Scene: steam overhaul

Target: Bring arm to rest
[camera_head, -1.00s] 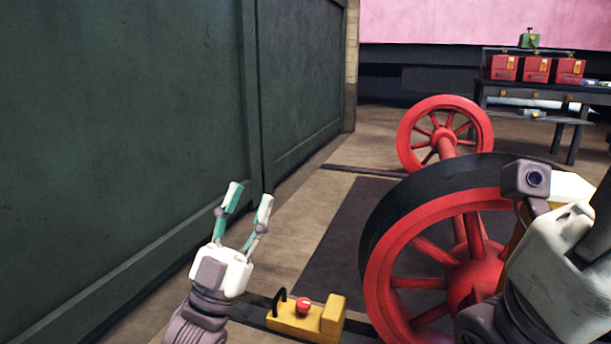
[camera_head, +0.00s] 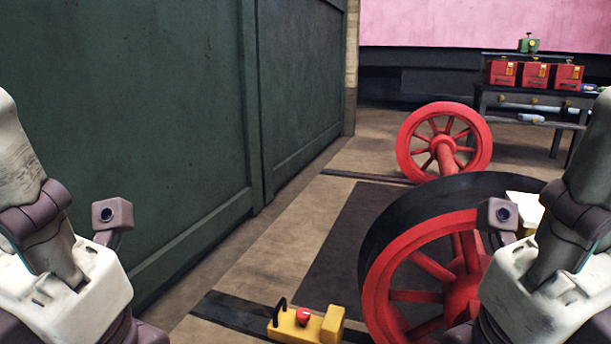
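Both of my arms show at the sides of the head view, the left one along the left edge and the right one along the right edge. Neither gripper's fingers are in the picture. A yellow block with a red knob and a black handle (camera_head: 322,325) sits on the floor at the bottom centre, against the red wheel. No gripper is seen at it.
A red spoked wheelset (camera_head: 378,292) stands in front of me at the right, its far wheel (camera_head: 403,150) farther back. A dark green wall (camera_head: 190,130) closes off the left. A dark table (camera_head: 484,103) with red boxes (camera_head: 535,75) stands at the back right.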

